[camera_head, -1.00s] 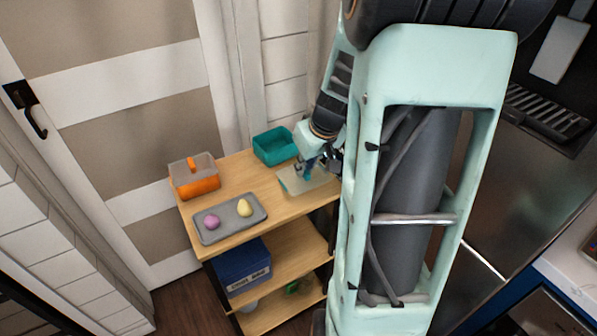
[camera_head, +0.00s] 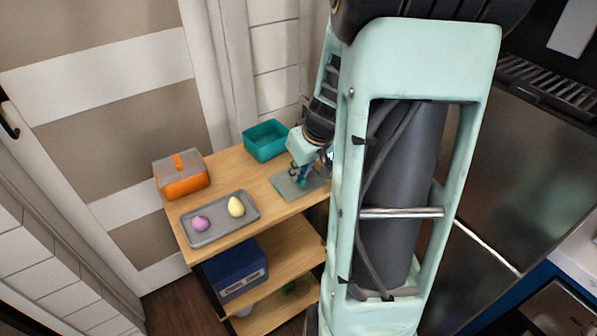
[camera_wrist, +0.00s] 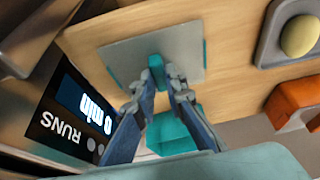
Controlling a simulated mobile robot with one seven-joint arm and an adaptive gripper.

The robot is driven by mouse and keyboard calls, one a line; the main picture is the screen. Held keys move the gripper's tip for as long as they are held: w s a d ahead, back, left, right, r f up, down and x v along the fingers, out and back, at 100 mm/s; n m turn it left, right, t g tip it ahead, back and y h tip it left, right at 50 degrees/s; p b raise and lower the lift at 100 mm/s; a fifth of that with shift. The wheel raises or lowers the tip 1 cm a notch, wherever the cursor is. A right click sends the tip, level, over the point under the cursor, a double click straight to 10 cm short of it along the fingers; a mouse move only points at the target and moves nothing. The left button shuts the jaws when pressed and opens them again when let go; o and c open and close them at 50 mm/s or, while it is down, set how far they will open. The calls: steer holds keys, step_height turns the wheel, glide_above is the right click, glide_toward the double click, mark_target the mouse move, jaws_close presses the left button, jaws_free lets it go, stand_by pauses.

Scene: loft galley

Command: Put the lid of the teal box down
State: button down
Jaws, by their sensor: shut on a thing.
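The lid (camera_head: 284,187) is a flat, greyish see-through panel with a teal handle (camera_wrist: 155,64). My gripper (camera_head: 303,176) is shut on the handle, and both fingers show around it in the wrist view (camera_wrist: 163,82). The lid lies level at the right part of the wooden top, on it or just above it; I cannot tell which. The teal box (camera_head: 265,141) stands open behind the lid, near the wall. It also shows partly behind my fingers in the wrist view (camera_wrist: 172,137).
The wooden shelf unit's top (camera_head: 233,164) also holds an orange box (camera_head: 183,184) with a lid and a grey tray (camera_head: 218,234) with a purple and a yellow item. A blue box (camera_head: 235,272) is on the shelf below. A black sign (camera_wrist: 70,118) is beside the lid.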

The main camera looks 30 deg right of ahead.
steer(key=shift+f, duration=0.2)
steer(key=c, duration=2)
jaws_free()
steer(key=shift+r, duration=0.1)
steer(key=shift+r, duration=0.2)
steer(key=p+v, duration=0.2)
steer(key=v, duration=1)
steer(key=shift+w+a, duration=0.1)
steer(key=shift+w, duration=0.05)
